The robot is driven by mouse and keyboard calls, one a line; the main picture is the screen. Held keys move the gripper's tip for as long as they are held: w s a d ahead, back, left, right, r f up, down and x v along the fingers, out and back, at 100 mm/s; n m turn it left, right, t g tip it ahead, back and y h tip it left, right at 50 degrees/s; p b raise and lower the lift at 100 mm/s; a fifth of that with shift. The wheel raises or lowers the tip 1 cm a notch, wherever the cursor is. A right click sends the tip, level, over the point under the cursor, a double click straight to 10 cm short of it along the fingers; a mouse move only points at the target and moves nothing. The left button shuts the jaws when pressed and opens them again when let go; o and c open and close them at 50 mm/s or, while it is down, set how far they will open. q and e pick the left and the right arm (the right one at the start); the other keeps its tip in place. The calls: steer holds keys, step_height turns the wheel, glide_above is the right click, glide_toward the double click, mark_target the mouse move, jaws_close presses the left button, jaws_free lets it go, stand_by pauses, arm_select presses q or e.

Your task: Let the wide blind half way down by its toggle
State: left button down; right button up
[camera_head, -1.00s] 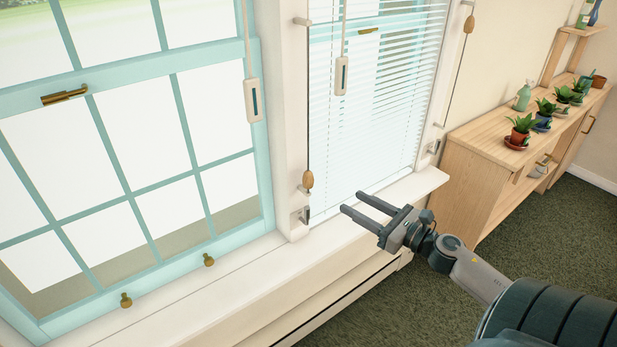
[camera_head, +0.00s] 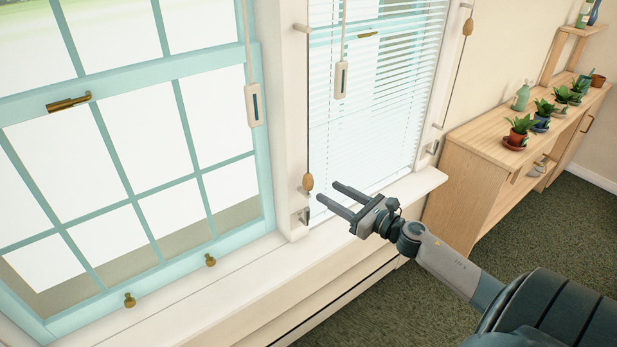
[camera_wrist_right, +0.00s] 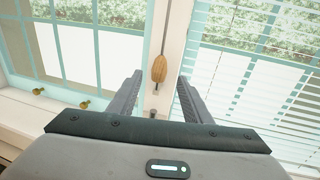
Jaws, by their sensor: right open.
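A wooden acorn-shaped toggle (camera_head: 307,182) hangs on a dark cord down the white post between the windows. It also shows in the right wrist view (camera_wrist_right: 159,68), between my fingertips in the picture. My right gripper (camera_head: 328,193) is open and empty, its fingertips just right of this toggle, with a small gap in the head view. A second wooden toggle (camera_head: 468,24) hangs at the right window's far side. White slatted blind (camera_head: 375,110) covers the right window. No slats show over the wider left window (camera_head: 150,150); its top is out of frame. My left gripper is not in view.
Two white slotted handles hang on cords, one by the left window (camera_head: 253,105) and one before the slats (camera_head: 341,80). A metal cleat (camera_head: 303,217) sits below the near toggle. The white sill (camera_head: 220,275) runs below. A wooden cabinet (camera_head: 470,150) with plants stands right.

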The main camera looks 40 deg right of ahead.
mark_target(313, 182)
steer(key=p+x, duration=0.2)
steer(key=x, duration=0.6)
steer(key=shift+r, duration=0.15)
steer(key=shift+p+x, duration=0.35)
steer(key=shift+x, duration=0.5)
jaws_close()
